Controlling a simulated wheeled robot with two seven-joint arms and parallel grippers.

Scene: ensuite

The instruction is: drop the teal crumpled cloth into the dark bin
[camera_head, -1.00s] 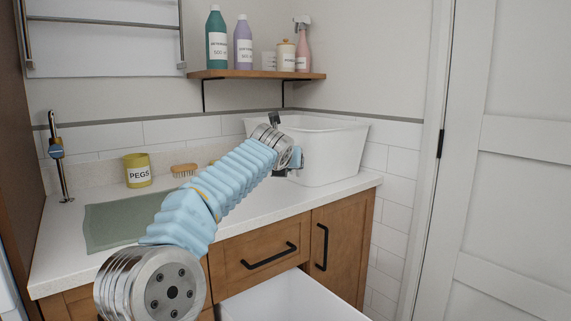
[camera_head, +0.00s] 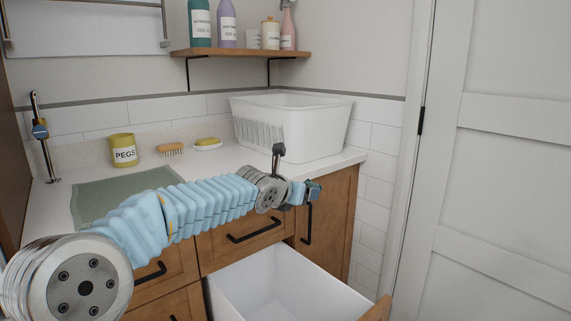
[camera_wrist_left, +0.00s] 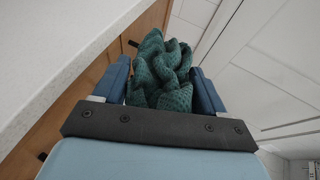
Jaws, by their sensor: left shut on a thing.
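The teal crumpled cloth (camera_wrist_left: 162,80) is bunched between the two blue fingers of my left gripper (camera_wrist_left: 160,88) in the left wrist view. The gripper is shut on it, and folds stick out beyond the fingertips. In the head view my left gripper (camera_head: 313,190) is past the counter's front edge, in front of the wooden cabinet, above and behind the open drawer. The cloth is hard to make out there. The dark bin is not visible in either view. My right gripper is not in view.
A white basket (camera_head: 305,135) stands on the counter (camera_head: 220,155) behind my left gripper. An open drawer (camera_head: 285,285) with a white inside juts out below. A yellow PEGS pot (camera_head: 123,151), brush (camera_head: 171,149) and green mat (camera_head: 105,200) are on the counter. A white door (camera_head: 500,180) is at right.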

